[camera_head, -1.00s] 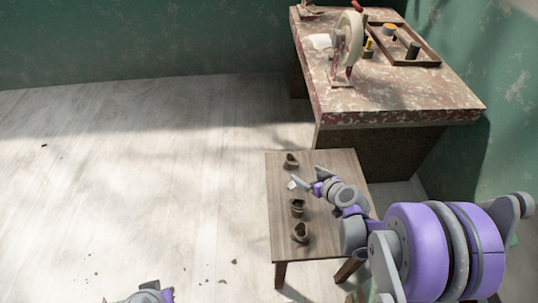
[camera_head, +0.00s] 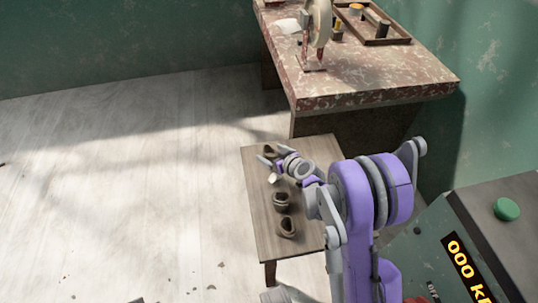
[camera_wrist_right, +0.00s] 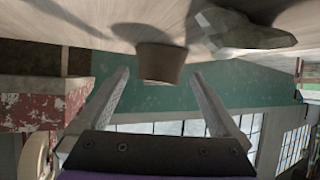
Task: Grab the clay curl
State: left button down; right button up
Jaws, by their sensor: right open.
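Several small dark clay pieces stand in a row on the small wooden table: a far one (camera_head: 270,150), a middle one (camera_head: 282,201) and a near one (camera_head: 287,226). I cannot tell which is the curl. My right gripper (camera_head: 267,169) is open, low over the table's left side, just on the near side of the far piece. In the right wrist view, a brown tapered piece (camera_wrist_right: 160,63) shows between the open fingers (camera_wrist_right: 160,75), apparently beyond their tips and not gripped. A grey faceted lump (camera_wrist_right: 243,32) lies to its right. My left gripper is not recognisable.
The small wooden table (camera_head: 310,152) has bare room on its far right. Behind it stands a larger mottled bench (camera_head: 370,80) with a wheel-like device (camera_head: 321,30) and a tray (camera_head: 395,38). A scale-like box with a green button (camera_head: 507,209) is at the right.

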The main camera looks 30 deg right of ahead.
jog(key=shift+x, duration=1.15)
jog(key=c, duration=1.5)
